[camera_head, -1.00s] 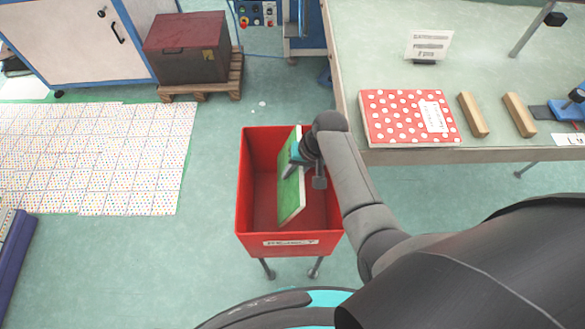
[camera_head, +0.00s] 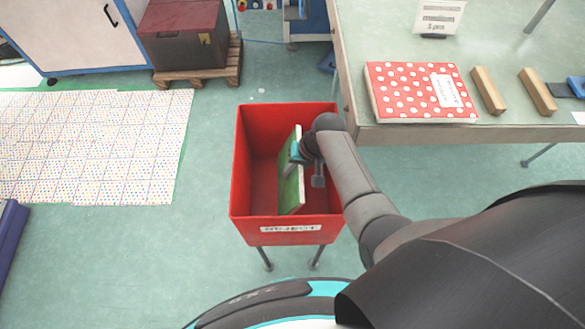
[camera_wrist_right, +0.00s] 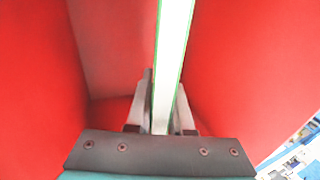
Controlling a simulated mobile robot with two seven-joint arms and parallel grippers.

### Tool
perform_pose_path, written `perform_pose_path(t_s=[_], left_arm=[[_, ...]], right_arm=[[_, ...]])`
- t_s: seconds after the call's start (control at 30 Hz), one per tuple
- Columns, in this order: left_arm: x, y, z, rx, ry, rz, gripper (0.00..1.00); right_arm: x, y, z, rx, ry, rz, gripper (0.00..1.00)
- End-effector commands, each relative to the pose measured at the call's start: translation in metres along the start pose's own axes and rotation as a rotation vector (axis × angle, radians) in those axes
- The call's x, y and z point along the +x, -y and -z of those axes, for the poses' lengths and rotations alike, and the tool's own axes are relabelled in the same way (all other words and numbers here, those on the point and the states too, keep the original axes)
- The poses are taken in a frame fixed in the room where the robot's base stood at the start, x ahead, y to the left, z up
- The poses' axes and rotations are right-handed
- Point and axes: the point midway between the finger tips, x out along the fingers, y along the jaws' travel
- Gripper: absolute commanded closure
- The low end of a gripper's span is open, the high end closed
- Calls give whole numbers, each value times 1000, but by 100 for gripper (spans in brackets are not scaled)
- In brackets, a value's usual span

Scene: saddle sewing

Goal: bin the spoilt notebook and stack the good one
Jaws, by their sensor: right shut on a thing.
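A green notebook (camera_head: 291,185) is held upright on edge inside the red reject bin (camera_head: 286,229) in the head view. My right gripper (camera_head: 299,153) is shut on it, and the arm reaches in over the bin's right side. In the right wrist view the notebook's white page edge (camera_wrist_right: 173,50) stands between the two fingers of the right gripper (camera_wrist_right: 160,125), with red bin walls around it. A red notebook with white dots (camera_head: 410,92) lies flat on the table at the right. My left gripper is not in view.
The pale green table (camera_head: 385,30) also bears two wooden blocks (camera_head: 488,91) (camera_head: 537,92) and a small sign (camera_head: 439,17). A dark red box (camera_head: 182,35) stands on a pallet at the back. Patterned sheets (camera_head: 90,145) lie on the floor at the left.

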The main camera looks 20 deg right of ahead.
Motion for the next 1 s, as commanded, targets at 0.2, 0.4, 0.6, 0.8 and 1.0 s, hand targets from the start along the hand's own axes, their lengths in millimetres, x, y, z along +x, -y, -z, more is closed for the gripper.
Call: perform_pose_path(t_s=[0.2, 0.4, 0.6, 0.8, 1.0], left_arm=[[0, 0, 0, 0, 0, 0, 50], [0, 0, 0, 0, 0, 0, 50], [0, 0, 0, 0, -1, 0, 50], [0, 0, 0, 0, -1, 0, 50], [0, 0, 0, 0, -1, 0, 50]], right_arm=[[0, 1, 1, -1, -3, 2, 100], [0, 1, 1, -1, -3, 2, 67], [0, 0, 1, 0, -2, 1, 45], [1, 0, -1, 0, 1, -1, 45], [1, 0, 0, 0, 1, 0, 45]])
